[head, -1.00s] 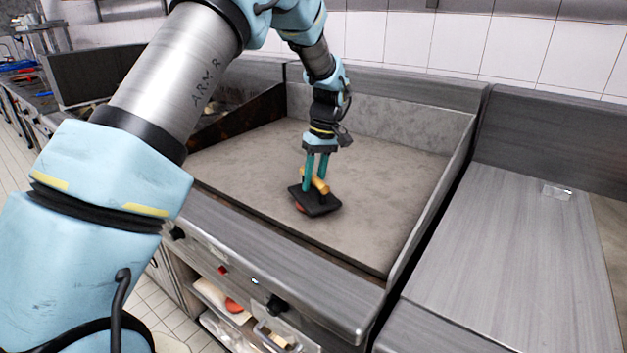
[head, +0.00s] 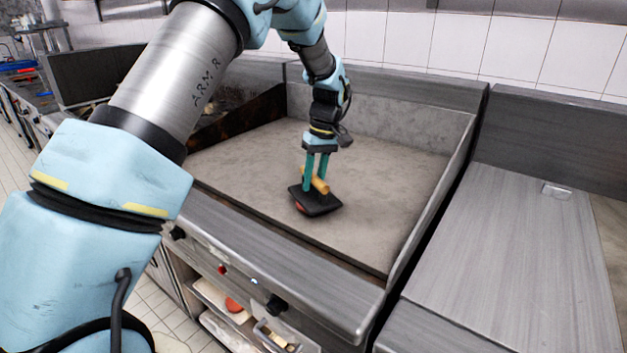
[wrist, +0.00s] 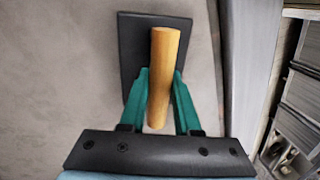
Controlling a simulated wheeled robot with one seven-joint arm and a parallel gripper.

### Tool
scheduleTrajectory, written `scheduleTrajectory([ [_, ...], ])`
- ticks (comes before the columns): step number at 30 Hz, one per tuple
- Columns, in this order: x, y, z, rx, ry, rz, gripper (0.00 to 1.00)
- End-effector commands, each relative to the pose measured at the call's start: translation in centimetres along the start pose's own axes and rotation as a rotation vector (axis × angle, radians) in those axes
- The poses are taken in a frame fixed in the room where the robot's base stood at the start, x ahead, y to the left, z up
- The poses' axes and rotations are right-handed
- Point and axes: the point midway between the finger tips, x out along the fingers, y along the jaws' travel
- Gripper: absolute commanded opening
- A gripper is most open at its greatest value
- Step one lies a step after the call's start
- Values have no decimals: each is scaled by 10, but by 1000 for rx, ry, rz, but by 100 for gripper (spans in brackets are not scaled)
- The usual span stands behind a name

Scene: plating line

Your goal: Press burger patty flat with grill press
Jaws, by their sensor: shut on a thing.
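The grill press is a black rectangular plate (head: 318,203) with a wooden handle (head: 319,182). My gripper (head: 316,178), with green fingers, is shut on the handle from above. In the wrist view the handle (wrist: 163,75) lies between the two fingers, with the black plate (wrist: 132,60) behind it. The burger patty (head: 300,207) shows as a small reddish edge under the near left side of the press. The press covers the rest of it, and the wrist view does not show it. I cannot tell how flat the patty is.
The grey griddle surface (head: 390,185) is bare around the press, with raised walls at the back and sides. A steel counter (head: 520,265) stands to the right. Below the griddle front are knobs and an open shelf (head: 225,305) with a reddish item.

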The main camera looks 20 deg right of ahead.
Motion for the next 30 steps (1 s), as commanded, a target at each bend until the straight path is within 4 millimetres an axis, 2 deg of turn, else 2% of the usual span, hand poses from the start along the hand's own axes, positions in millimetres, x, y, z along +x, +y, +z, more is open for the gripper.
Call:
scheduleTrajectory([
  [1,6,-1,2,1,-8,-8,0],
  [13,3,-2,2,1,-8,-8,0],
  [30,-38,-8,0,0,-1,-1,0],
])
